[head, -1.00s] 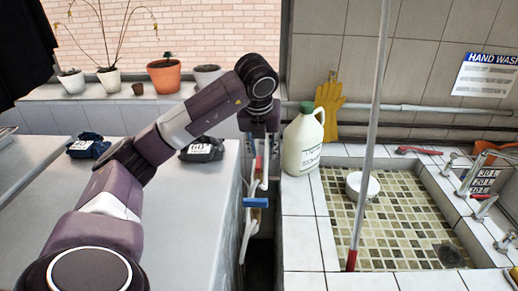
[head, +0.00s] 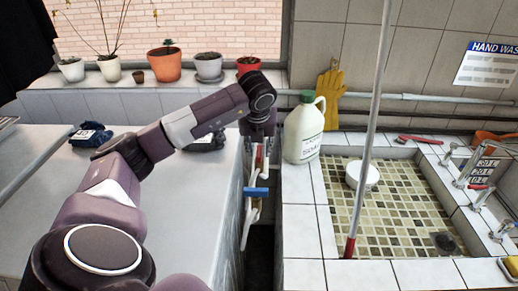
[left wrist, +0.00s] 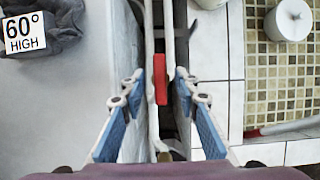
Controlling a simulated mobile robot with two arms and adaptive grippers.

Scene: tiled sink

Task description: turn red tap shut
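The red tap is a narrow red lever (left wrist: 160,78) among white pipes in the gap between the grey counter and the tiled sink. In the head view it is a small red piece (head: 259,156), partly hidden under my left gripper (head: 258,148). In the left wrist view my left gripper (left wrist: 159,84) is open, its blue-padded fingers on either side of the red lever. Gaps show on both sides, so no contact is visible. A blue handle (head: 256,192) sits lower on the pipes. My right gripper is not in view.
A white jug (head: 303,132) stands on the tiled ledge just right of my left gripper. A red-ended pole (head: 370,125) leans in the sink (head: 400,270). Dark weight bags (head: 90,136) lie on the counter (head: 150,215). Flower pots (head: 163,65) line the sill behind.

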